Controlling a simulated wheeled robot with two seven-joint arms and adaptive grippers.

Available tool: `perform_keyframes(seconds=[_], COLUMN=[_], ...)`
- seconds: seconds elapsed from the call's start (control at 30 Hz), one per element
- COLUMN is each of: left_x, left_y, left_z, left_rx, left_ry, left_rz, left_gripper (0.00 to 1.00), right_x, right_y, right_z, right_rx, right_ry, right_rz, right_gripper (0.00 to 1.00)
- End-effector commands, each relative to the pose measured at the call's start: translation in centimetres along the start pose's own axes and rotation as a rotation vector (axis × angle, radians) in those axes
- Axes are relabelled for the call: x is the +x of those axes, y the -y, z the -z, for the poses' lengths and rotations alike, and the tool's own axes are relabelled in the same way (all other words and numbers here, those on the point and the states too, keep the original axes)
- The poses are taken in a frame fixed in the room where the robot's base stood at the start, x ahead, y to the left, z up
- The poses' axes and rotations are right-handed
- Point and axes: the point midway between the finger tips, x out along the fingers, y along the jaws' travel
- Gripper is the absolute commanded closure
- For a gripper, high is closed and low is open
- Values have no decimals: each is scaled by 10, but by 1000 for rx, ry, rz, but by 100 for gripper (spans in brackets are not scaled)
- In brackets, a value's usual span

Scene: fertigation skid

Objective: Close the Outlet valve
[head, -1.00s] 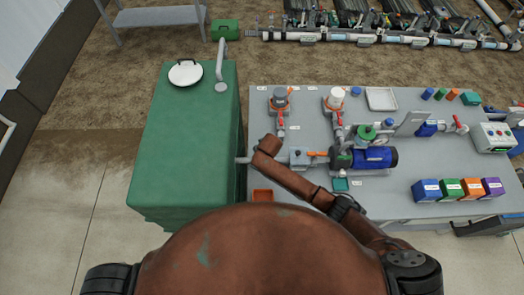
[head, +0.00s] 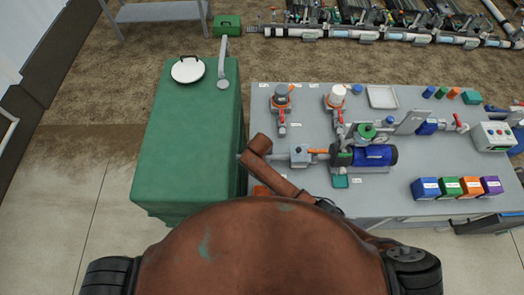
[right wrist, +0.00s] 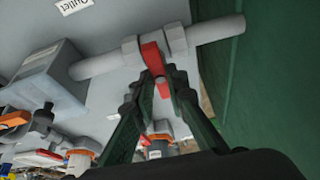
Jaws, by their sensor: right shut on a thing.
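The Outlet valve (right wrist: 178,39) sits on a grey pipe, with the "Outlet" label (right wrist: 75,5) nearby in the right wrist view. Its red lever (right wrist: 152,57) points off the pipe, roughly crosswise to it in this view. My right gripper (right wrist: 161,80) has its two fingers on either side of the lever's end and is shut on it. In the head view my right forearm (head: 280,183) and wrist cover the valve and the gripper. My left gripper is not in view.
The green tank (head: 185,140) stands close beside the valve, and its wall (right wrist: 270,75) fills the right of the wrist view. A grey box (right wrist: 45,85) sits on the pipe's other side. The blue pump (head: 375,156) and other red-handled valves (head: 281,117) stand on the grey bench (head: 400,180).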

Motion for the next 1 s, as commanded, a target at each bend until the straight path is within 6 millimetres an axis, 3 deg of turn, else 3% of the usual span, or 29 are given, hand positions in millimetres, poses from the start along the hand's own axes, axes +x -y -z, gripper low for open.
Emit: perform_keyframes(seconds=[0.17,0.2,0.43,0.77,1.0], left_x=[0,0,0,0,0], left_y=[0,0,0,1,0], left_z=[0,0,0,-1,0], left_rx=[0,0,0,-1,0], left_ry=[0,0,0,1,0], left_rz=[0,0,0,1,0], left_gripper=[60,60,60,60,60], right_x=[0,0,0,-3,-36], right_y=[0,0,0,0,1], right_z=[-1,-1,0,0,0], right_rx=[3,3,1,0,1], right_ry=[2,2,1,1,-1], right_rz=[1,1,1,2,5], right_gripper=[100,85,70,70,70])
